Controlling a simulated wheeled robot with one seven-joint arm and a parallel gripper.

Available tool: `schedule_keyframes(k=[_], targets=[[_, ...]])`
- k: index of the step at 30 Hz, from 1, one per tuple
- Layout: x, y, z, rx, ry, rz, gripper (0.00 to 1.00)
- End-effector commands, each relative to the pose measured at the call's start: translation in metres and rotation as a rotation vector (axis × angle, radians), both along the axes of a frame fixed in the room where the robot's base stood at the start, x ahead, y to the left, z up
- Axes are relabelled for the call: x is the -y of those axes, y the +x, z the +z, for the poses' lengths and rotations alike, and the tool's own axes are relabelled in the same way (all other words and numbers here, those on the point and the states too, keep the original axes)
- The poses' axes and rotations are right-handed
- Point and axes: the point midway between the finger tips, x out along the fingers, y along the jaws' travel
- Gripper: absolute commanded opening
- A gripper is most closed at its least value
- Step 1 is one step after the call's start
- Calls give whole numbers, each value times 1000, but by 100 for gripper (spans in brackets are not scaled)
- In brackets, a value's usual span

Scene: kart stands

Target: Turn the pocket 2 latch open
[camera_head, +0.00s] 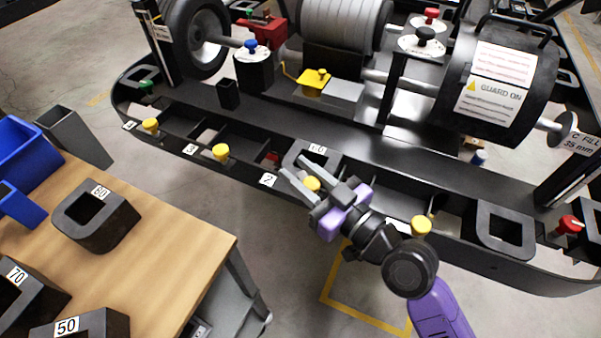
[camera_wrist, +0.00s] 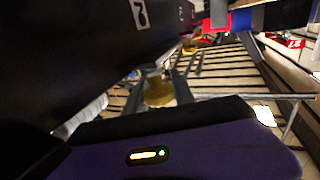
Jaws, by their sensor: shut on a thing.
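The pocket 2 latch is a yellow knob (camera_head: 312,184) on the front rail of the black kart stand, to the right of the white "2" label (camera_head: 268,180). My gripper (camera_head: 303,180) reaches it from the front right, with one finger on each side. In the wrist view the yellow knob (camera_wrist: 158,92) sits between the two fingers (camera_wrist: 159,90), which are shut on it. The fingers partly cover the knob in the head view, and I cannot tell its turn angle. A black block (camera_head: 322,162) marked "10" sits in the rail behind the knob.
Other yellow knobs stand along the rail beside pocket 3 (camera_head: 220,152), pocket 4 (camera_head: 150,125) and at the right (camera_head: 421,226). A wooden table (camera_head: 170,245) with black numbered blocks and blue bins is at the lower left. Open floor lies between table and stand.

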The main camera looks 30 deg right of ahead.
Motion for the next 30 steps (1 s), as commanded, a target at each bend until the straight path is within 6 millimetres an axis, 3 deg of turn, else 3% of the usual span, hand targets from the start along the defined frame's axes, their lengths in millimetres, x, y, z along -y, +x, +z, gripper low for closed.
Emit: schedule_keyframes(k=[4,5,8,20,30], targets=[[0,0,2,4,0,-2,0],[1,0,2,4,0,-2,32],[0,0,2,4,0,-2,52],[1,-5,-1,1,-1,-1,52],[12,-52,-2,0,-1,0,52]])
